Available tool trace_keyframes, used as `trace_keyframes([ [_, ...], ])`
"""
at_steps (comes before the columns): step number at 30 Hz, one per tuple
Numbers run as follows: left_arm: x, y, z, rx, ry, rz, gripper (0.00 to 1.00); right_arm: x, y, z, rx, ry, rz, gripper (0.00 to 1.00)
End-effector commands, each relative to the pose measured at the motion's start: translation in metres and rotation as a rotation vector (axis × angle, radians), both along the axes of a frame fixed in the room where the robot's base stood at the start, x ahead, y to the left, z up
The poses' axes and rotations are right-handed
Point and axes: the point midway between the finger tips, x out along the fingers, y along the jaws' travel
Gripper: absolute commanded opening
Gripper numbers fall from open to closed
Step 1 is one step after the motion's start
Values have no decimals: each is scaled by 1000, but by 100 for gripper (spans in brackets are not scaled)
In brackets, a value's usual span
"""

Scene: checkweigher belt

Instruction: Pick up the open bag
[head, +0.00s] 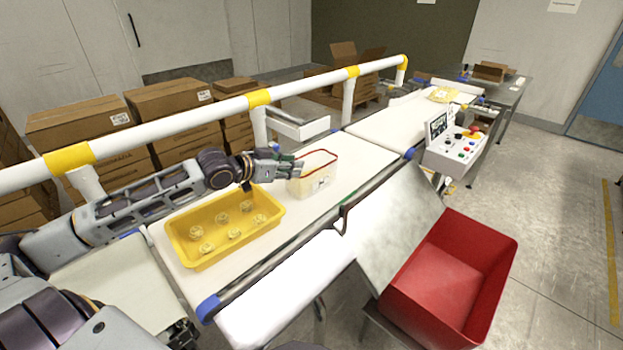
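A whitish bag (318,181) with a red rim stands upright on the white belt, just behind the yellow tray; it looks like the open bag. Small dark marks show on its front. My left gripper (289,166) comes in from the left and is at the bag's left side, near the rim. Its fingers overlap the bag in the picture; whether they touch it or are closed on it cannot be made out. My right gripper is not in view.
A yellow tray (183,247) with several small round clear items lies nearer on the belt. A white and yellow guard rail (210,111) runs behind the belt. A red bin (490,243) stands at right, below a control box (448,158). A yellowish packet (443,95) lies farther along.

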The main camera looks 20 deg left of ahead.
Motion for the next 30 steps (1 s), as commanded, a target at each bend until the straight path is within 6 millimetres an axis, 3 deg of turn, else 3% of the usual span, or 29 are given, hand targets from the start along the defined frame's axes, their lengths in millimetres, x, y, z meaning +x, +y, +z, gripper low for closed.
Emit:
trace_keyframes([
  [30,19,-5,-8,-3,-2,4,28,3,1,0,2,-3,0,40],
])
